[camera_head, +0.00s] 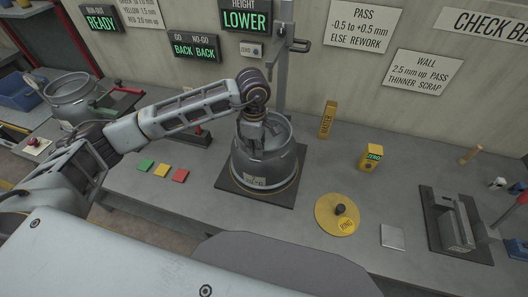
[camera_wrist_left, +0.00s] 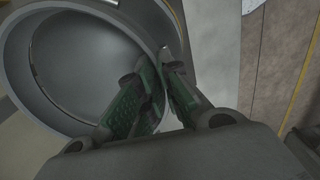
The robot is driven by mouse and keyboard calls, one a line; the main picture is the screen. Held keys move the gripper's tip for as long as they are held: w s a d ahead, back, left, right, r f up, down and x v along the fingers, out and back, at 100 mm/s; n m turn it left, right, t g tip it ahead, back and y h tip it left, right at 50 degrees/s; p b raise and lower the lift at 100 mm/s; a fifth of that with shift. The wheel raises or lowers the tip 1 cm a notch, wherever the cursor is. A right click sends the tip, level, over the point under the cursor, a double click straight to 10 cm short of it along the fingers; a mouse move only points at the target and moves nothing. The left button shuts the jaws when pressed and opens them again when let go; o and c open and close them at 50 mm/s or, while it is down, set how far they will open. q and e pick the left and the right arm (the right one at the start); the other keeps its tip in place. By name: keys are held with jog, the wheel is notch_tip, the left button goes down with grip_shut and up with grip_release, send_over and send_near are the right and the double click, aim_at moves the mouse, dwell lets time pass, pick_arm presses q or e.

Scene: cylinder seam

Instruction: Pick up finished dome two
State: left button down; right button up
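A grey metal dome-like vessel with an open top (camera_head: 265,165) stands upright on a dark square plate (camera_head: 284,194) in the middle of the bench. A pale label is on its front. My left gripper (camera_head: 253,134) reaches down at its near rim. In the left wrist view, the left fingers (camera_wrist_left: 158,78) straddle the vessel's rim wall (camera_wrist_left: 75,118), one finger inside and one outside. Whether they press on the wall cannot be told. A second similar grey vessel (camera_head: 72,98) stands at the far left. No marking that reads "two" is legible. My right gripper is not in view.
A post (camera_head: 283,70) rises behind the middle vessel. A yellow MASTER block (camera_head: 327,119), a yellow ZERO block (camera_head: 371,157) and a yellow RING disc (camera_head: 328,220) are to its right. Green, yellow and red squares (camera_head: 161,170) lie left. A dark fixture (camera_head: 455,225) stands right.

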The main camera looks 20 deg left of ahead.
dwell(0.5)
pick_arm(q)
jog(key=shift+r, duration=0.15)
jog(key=shift+w+r, duration=0.1)
notch_tip(320, 180, up, 10)
jog(key=b, duration=0.2)
dwell(0.8)
dwell(0.4)
